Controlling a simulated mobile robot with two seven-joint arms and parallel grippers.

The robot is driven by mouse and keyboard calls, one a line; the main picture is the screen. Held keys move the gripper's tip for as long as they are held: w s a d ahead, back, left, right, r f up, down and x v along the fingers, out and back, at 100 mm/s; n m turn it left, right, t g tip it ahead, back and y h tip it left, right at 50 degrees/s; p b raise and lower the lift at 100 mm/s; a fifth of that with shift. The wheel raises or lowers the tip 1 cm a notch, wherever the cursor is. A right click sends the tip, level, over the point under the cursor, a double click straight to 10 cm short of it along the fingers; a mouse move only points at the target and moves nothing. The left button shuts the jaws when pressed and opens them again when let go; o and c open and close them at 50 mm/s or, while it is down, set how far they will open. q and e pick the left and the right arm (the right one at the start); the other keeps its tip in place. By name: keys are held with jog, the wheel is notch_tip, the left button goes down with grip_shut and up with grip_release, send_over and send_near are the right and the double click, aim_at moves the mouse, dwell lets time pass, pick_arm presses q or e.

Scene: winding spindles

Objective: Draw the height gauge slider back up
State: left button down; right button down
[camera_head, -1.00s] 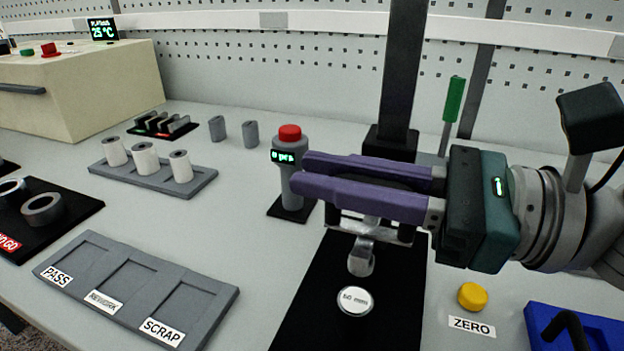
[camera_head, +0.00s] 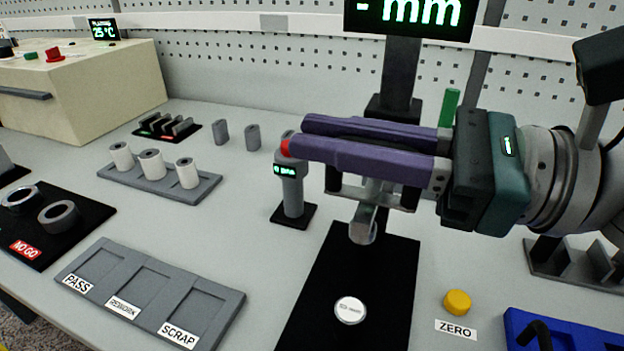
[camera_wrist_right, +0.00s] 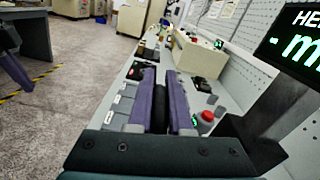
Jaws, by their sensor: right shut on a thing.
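The height gauge has a dark upright column (camera_head: 401,75), a display (camera_head: 408,15) reading "- mm" at the top edge, and a black base (camera_head: 343,270) with a round metal disc (camera_head: 350,310). Its slider (camera_head: 364,212) is a metal bracket with a blunt probe tip, raised well clear above the disc. My right gripper (camera_head: 297,136) lies across the column, its purple fingers pointing left. It is shut on the slider; the fingers hide the contact. The fingers also show in the wrist view (camera_wrist_right: 160,78), with the display (camera_wrist_right: 298,45) at right.
A red-topped post (camera_head: 291,185) stands just behind the fingertips. A grey tray (camera_head: 150,295) marked PASS, REWORK and SCRAP lies front left, with a rack of white cylinders (camera_head: 152,164) behind. A yellow ZERO button (camera_head: 457,302) and blue tray (camera_head: 560,330) are at right.

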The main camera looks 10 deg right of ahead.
jog(key=shift+r+p, duration=1.45)
jog(key=shift+r, duration=0.75)
jog(key=c, duration=0.8)
grip_release()
jog(key=shift+f, duration=0.1)
jog(key=shift+c, duration=0.2)
jog(key=shift+s+d+f+b, duration=0.15)
jog(key=shift+s+d+b, duration=0.2)
jog(key=shift+d, duration=0.15)
jog(key=b+v, duration=0.1)
jog(key=v, duration=0.3)
jog(key=shift+s+d+b, duration=0.2)
jog(key=shift+d+b, duration=0.1)
jog(key=shift+b, duration=0.1)
jog(key=shift+s+d, duration=0.35)
jog(key=shift+d, duration=0.15)
